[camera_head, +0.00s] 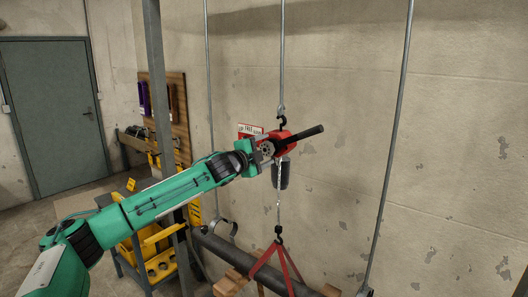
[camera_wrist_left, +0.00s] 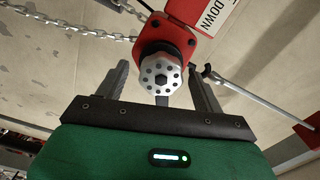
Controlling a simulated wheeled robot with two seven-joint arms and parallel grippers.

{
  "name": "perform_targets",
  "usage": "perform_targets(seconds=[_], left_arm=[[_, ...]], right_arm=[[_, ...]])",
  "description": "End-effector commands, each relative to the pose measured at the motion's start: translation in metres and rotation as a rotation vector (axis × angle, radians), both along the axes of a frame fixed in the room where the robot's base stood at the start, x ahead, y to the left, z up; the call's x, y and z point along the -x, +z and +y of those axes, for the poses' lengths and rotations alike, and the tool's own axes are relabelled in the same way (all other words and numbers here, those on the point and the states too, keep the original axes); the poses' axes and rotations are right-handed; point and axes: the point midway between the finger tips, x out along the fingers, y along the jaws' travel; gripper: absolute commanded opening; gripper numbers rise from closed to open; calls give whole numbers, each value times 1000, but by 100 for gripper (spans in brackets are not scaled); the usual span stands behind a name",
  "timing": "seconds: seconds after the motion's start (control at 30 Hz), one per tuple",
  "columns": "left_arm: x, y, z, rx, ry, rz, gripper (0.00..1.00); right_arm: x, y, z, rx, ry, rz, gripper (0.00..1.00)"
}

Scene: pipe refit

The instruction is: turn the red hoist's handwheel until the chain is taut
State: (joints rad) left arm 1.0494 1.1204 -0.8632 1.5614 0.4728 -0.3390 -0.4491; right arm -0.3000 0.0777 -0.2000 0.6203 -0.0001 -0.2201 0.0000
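The red hoist (camera_head: 287,145) hangs from a hook on a thin rod, a dark bar sticking out to its right. In the left wrist view its red body (camera_wrist_left: 168,38) carries the silver handwheel (camera_wrist_left: 160,75), a round knob with black holes. My left gripper (camera_wrist_left: 160,92) is open, with one finger on each side of the handwheel and small gaps showing. It also shows at the hoist in the head view (camera_head: 263,152). The chain (camera_head: 279,207) runs down to a hook and a red sling (camera_head: 284,268); its slack is hard to judge. My right gripper is not in view.
A dark pipe (camera_head: 228,252) lies below near wooden blocks (camera_head: 226,288). Thin hanger rods (camera_head: 392,150) stand either side of the hoist. A grey post (camera_head: 158,80) and a yellow-panelled cart (camera_head: 158,250) are left. The wall behind the hoist is bare.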

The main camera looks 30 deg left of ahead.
Motion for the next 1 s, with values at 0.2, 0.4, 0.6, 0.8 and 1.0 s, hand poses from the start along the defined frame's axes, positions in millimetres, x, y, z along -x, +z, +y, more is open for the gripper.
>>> perform_targets(seconds=[0.2, 0.4, 0.6, 0.8, 1.0], left_arm=[[0, 0, 0, 0, 1, -1, 69], [13, -2, 2, 0, 1, -1, 69], [47, -5, 5, -3, 2, -2, 69], [83, -5, 8, -4, 2, 0, 69], [114, -4, 9, -3, 1, 0, 69]], right_arm=[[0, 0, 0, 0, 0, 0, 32], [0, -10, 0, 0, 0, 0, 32], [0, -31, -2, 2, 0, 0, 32], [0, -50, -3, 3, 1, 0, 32], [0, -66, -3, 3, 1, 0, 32]])
